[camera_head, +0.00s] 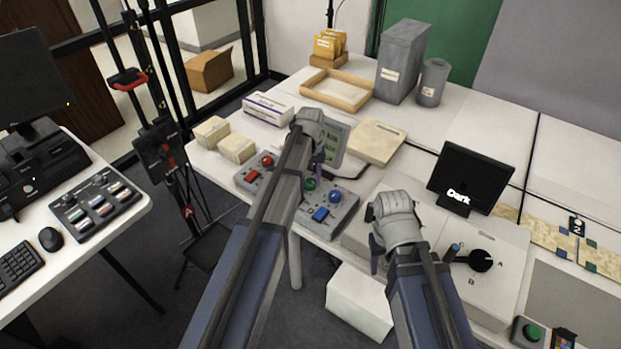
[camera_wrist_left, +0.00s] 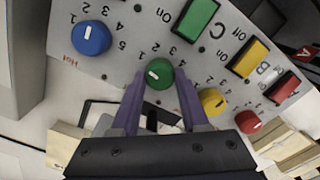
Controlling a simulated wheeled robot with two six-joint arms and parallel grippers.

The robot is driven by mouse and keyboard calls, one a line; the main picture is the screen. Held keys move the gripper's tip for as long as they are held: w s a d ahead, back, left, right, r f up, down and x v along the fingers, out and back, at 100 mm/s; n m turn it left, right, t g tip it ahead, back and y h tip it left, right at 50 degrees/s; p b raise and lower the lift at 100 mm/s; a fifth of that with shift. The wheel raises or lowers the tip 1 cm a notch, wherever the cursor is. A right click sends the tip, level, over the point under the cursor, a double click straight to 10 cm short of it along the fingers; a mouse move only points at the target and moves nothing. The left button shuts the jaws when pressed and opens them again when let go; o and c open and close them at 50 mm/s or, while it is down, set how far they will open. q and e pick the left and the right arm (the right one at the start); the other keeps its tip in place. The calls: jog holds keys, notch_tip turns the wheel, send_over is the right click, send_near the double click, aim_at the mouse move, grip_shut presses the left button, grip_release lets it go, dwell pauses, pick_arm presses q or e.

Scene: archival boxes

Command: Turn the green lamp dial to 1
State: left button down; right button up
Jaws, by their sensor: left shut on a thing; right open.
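The green dial (camera_wrist_left: 159,73) is a round knob with a white pointer mark, on a grey control panel (camera_wrist_left: 125,65). In the left wrist view the mark lies left of the dial's centre; small upside-down numbers stand around the dial, and I cannot tell exactly which one it meets. My left gripper (camera_wrist_left: 159,88) has its purple fingers on either side of the dial and is shut on it. In the head view the left gripper (camera_head: 316,172) is over the panel, with the green dial (camera_head: 310,183) partly hidden. My right gripper (camera_head: 375,255) is open and empty, right of the panel.
A blue dial (camera_wrist_left: 91,38), a yellow dial (camera_wrist_left: 212,101) and a red dial (camera_wrist_left: 248,121) flank the green one. Coloured buttons, such as the green button (camera_wrist_left: 195,18), sit above. A dark screen (camera_head: 470,178) and a white box with a black knob (camera_head: 482,261) stand to the right.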

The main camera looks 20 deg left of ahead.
aim_at(311, 181)
pick_arm(q)
jog(key=shift+c, duration=2)
grip_release()
jog(key=shift+r, duration=0.1)
notch_tip(311, 181, up, 8)
jog(key=p, duration=0.8)
jog(key=shift+f, duration=0.2)
jog(key=s+d+m, duration=0.2)
jog(key=s+d, duration=0.2)
jog(key=s, duration=0.4)
jog(key=s+d+m, duration=0.2)
jog(key=s+d, duration=0.3)
jog(key=s, duration=0.3)
jog(key=s+d+m+y, duration=0.1)
jog(key=s+d+m, duration=0.2)
jog(key=s, duration=0.5)
jog(key=shift+d, duration=0.65)
